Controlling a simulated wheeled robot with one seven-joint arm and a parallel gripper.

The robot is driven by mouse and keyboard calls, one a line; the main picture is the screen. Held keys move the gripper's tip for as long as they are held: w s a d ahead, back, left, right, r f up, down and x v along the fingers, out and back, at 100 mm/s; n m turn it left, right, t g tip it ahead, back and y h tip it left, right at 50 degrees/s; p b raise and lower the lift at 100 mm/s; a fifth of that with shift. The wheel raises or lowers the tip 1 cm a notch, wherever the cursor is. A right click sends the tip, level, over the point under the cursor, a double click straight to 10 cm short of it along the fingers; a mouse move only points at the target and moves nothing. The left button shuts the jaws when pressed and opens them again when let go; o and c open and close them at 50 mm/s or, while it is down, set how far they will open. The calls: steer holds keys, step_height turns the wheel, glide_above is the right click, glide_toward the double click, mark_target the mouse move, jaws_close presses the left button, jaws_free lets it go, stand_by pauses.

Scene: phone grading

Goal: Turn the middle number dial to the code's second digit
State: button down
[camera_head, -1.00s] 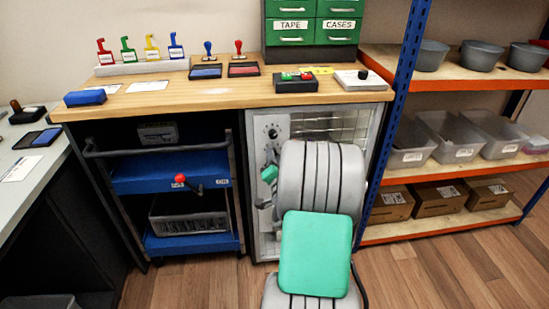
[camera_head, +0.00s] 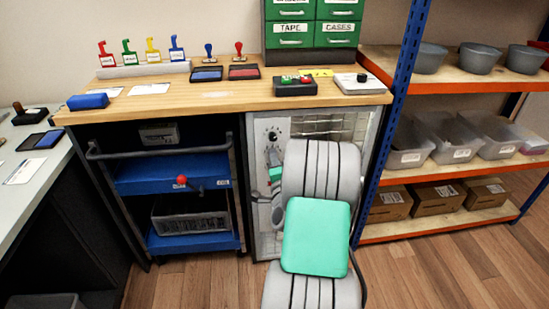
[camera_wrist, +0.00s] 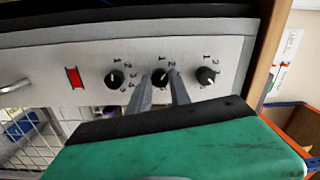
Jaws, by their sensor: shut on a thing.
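The middle number dial (camera_wrist: 160,76) is a round black knob on a light grey panel (camera_wrist: 215,45), with printed digits around it. My gripper (camera_wrist: 161,88) has one grey finger on each side of this knob and is shut on it. The fingers hide some of its digits, and I cannot read its setting. The left dial (camera_wrist: 115,79) and the right dial (camera_wrist: 207,76) are similar black knobs, free of the gripper. In the head view my arm hides most of the panel, though one knob (camera_head: 272,134) shows. I see no code that I can read.
A red indicator (camera_wrist: 75,78) and a metal handle (camera_wrist: 14,86) are left of the dials. Wire mesh (camera_wrist: 30,135) lies below the panel. In the head view a wooden worktop (camera_head: 220,95) is above the panel, and a blue shelf post (camera_head: 395,110) stands close on the right.

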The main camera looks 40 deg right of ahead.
steer(key=shift+m, duration=0.5)
steer(key=c, duration=1.2)
jaws_free()
steer(key=b+v, duration=0.2)
steer(key=v, duration=0.5)
steer(key=shift+s+a, duration=0.25)
steer(key=shift+s, duration=0.1)
